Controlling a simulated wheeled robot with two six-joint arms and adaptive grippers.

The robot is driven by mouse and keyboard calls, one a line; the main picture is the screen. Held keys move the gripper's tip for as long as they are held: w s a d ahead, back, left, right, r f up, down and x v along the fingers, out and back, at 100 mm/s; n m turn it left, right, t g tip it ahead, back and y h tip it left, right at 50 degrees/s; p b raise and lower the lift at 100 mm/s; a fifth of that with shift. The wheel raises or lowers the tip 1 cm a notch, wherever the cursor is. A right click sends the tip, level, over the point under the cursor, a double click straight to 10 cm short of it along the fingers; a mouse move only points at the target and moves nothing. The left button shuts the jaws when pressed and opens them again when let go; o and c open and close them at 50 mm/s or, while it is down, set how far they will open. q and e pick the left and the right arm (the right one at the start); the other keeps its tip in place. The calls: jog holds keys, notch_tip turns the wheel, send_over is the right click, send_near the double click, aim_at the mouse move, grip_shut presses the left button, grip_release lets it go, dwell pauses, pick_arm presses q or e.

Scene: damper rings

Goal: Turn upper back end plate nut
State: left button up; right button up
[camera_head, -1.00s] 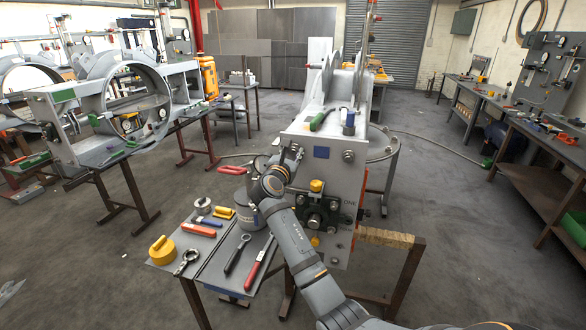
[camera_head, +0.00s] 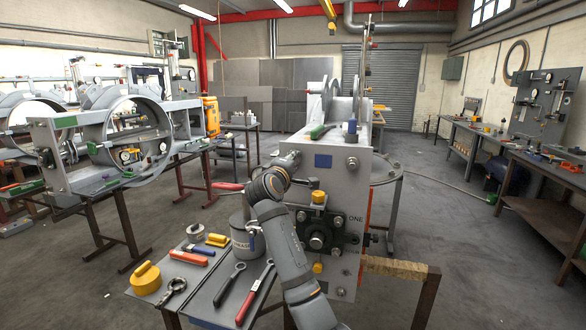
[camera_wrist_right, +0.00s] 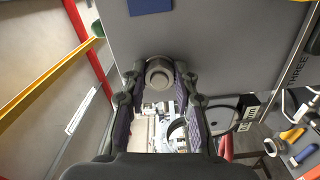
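The grey end plate (camera_head: 337,185) stands upright in front of me with a blue label on it. Its upper left nut (camera_wrist_right: 160,75) sits between the two fingertips of my right gripper (camera_wrist_right: 160,82) in the right wrist view. The pads lie close against both sides of the nut, and the gripper looks shut on it. Another nut (camera_head: 352,163) shows at the upper right corner. My left gripper is not in view.
A side table (camera_head: 208,290) at the lower left holds a grey can (camera_head: 243,238), a yellow weight (camera_head: 146,278), wrenches and other hand tools. A green-handled tool (camera_head: 320,131) lies on top of the machine. A wooden-topped stand (camera_head: 398,267) is at the lower right.

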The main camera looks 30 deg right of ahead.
jog(key=o, duration=0.4)
jog(key=shift+s+a, duration=0.1)
jog(key=shift+a, duration=0.05)
jog(key=shift+v, duration=0.85)
jog(key=v, duration=0.6)
